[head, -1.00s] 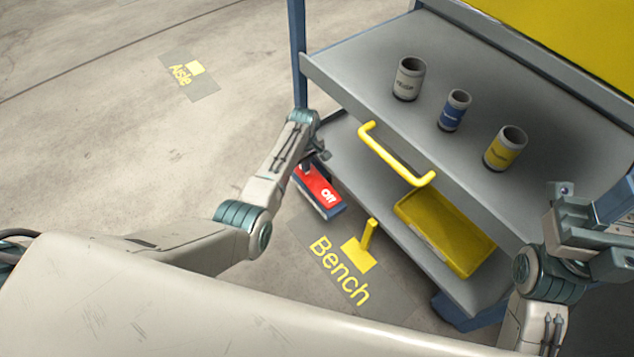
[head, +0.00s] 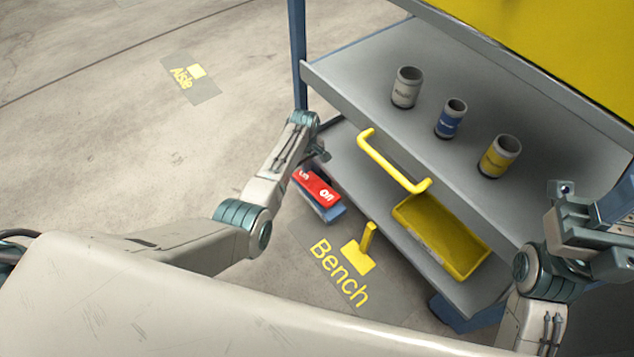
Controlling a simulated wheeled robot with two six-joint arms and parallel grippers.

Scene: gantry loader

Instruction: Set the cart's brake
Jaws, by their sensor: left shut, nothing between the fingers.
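The cart (head: 375,80) stands at the right, with a grey upper shelf, blue posts and a yellow handle (head: 394,162). Its brake pedal (head: 320,190) is a red rocker on a blue base low at the cart's left end. White lettering shows at both ends of the red face; the near word appears to read "On", and the far one is partly hidden. My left gripper (head: 319,153) is shut and empty, just above the pedal's far end; I cannot tell whether it touches. My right gripper (head: 572,225) is beside the cart at the right edge; its jaw opening is unclear.
A grey can (head: 407,88), a blue can (head: 451,119) and a yellow can (head: 499,157) stand on the upper shelf. A yellow tray (head: 440,235) sits on the lower shelf. Floor marks read "Bench" (head: 340,273) and "Aisle" (head: 190,80). Open floor lies to the left.

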